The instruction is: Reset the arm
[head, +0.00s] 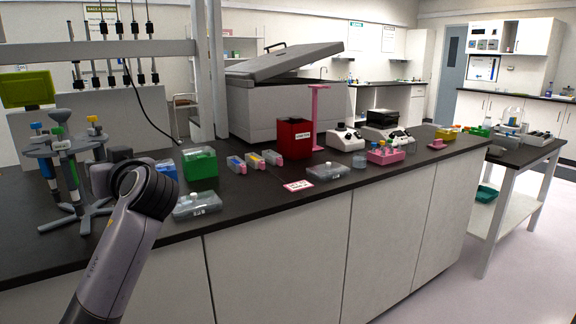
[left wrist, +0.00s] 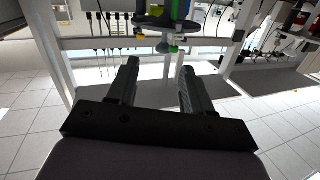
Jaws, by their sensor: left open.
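My left arm rises from the bottom left of the head view, over the front edge of the dark bench (head: 270,199). Its gripper is mostly hidden behind the wrist in that view. In the left wrist view my left gripper (left wrist: 157,75) is open, its two dark fingers apart with nothing held between them. The pipette stand (head: 75,212) is on the bench at the left, close beside my wrist in the picture. Pipette parts with green and yellow ends (left wrist: 174,48) show beyond the fingertips in the wrist view. My right gripper is in neither view.
Right of my wrist are a green box (head: 200,171), a clear lidded box (head: 197,205) and a red container (head: 294,140). A large grey machine (head: 285,105) stands behind them. A white side table (head: 520,155) is at the right. Open floor (head: 440,285) lies in front at the lower right.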

